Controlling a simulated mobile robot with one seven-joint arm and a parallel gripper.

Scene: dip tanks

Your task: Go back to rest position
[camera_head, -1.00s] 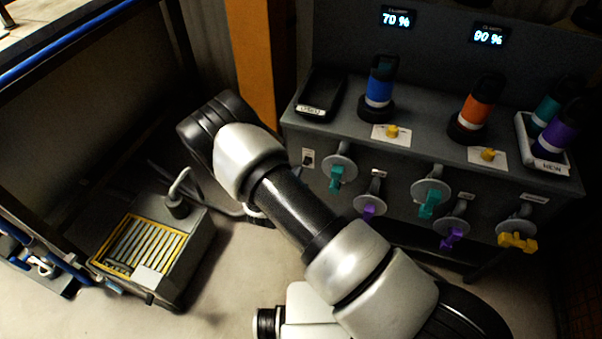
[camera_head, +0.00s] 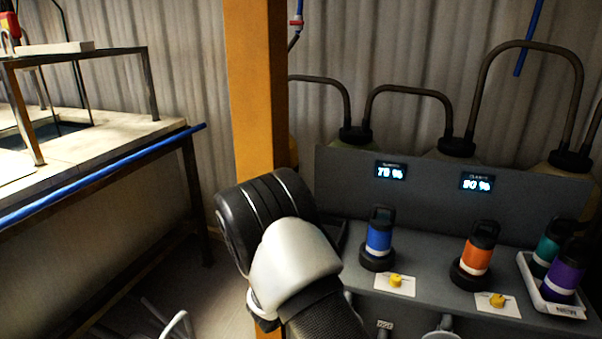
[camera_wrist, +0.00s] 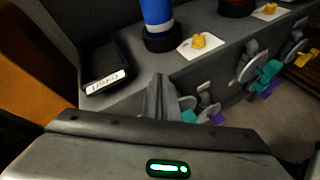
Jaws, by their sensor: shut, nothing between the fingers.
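My gripper (camera_wrist: 158,98) shows in the wrist view, its fingers shut with nothing between them. It is in front of the grey station's edge, near a black tray (camera_wrist: 105,78) with a white label. In the head view only my arm shows, bent across the lower middle; the gripper is out of sight there.
The grey station (camera_head: 420,235) bears a blue bottle (camera_head: 379,238), an orange bottle (camera_head: 476,255), and teal and purple bottles in a white tray (camera_head: 545,297). Teal valve handles (camera_wrist: 265,75) hang on its front. An orange post (camera_head: 257,100) stands behind my arm. A workbench (camera_head: 100,150) is at left.

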